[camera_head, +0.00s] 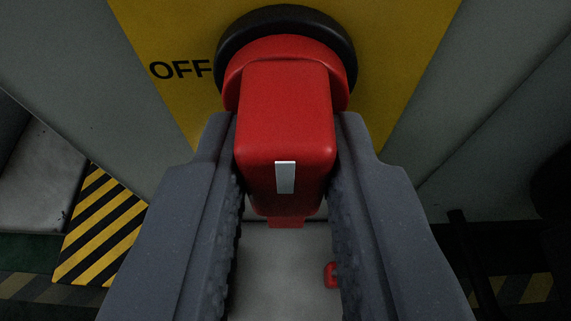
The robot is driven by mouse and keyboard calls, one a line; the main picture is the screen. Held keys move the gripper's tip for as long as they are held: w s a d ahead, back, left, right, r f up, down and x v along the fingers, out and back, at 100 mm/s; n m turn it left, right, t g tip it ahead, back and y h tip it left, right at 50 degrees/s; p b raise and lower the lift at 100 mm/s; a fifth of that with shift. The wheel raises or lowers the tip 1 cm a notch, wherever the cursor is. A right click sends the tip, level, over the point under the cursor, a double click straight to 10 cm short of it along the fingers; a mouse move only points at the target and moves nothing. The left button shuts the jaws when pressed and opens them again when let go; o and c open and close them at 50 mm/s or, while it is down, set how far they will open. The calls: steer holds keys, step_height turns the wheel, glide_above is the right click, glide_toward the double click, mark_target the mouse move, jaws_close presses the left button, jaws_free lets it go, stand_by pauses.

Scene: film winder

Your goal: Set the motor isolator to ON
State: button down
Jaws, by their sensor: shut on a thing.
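The motor isolator is a red rotary handle (285,110) on a red round hub, set in a black ring (285,22) on a yellow plate (410,60). The handle's bar stands out toward me, with a small white mark on its end, low on the face. The word OFF is printed on the plate left of the hub. No ON label shows in this view. My gripper (287,165) has one grey finger on each side of the bar and is shut on it. The fingers hide the lower sides of the hub.
A panel with yellow and black stripes (100,225) is at the lower left. A dark post (465,255) stands at the lower right, with more striping behind it. A small red thing (330,275) shows below, between the fingers, partly hidden by the right one.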

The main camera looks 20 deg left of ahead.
steer(key=shift+f, duration=0.1)
steer(key=c, duration=1.3)
jaws_free()
steer(key=p+v, duration=0.2)
steer(key=v, duration=1.1)
steer(key=shift+s+d, duration=0.1)
steer(key=shift+s, duration=0.25)
